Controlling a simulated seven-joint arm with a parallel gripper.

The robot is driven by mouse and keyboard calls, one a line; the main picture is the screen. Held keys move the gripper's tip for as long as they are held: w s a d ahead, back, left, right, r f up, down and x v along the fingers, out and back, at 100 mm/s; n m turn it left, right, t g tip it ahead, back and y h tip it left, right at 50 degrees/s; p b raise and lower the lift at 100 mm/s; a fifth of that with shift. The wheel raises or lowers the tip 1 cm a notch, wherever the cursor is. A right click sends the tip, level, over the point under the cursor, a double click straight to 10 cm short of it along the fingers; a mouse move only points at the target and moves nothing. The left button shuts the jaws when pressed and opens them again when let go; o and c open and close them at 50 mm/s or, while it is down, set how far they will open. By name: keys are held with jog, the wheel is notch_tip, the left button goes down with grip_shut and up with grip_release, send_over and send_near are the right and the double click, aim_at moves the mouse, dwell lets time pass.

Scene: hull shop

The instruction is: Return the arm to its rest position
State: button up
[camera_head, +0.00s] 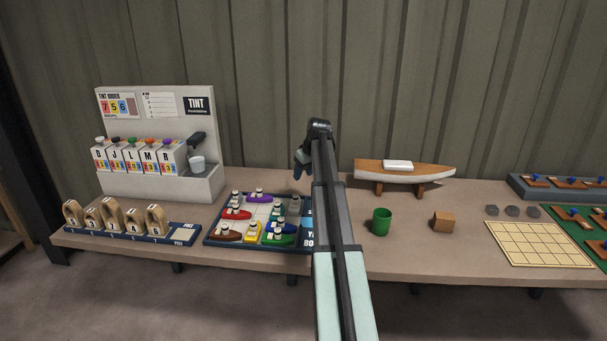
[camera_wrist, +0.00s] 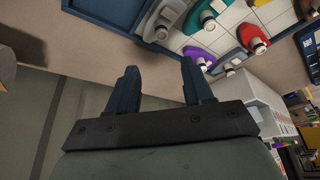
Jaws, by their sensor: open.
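My gripper (camera_wrist: 160,85) is open in the wrist view, with its two dark fingers apart and nothing between them. In the head view my arm reaches forward over the workbench (camera_head: 400,258), and my gripper (camera_head: 300,168) hangs at its far end near the back of the bench, above and to the right of the tray of toy boats (camera_head: 210,240). The fingertips are too small there to make out. In the wrist view the tray's edge (camera_wrist: 115,10) and several coloured boats lie beyond the fingers.
The tint stand (camera_head: 140,100) and a row of wooden blocks (camera_head: 115,217) are at left. Open air surrounds my arm above the bench.

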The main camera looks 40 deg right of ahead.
dwell(0.3)
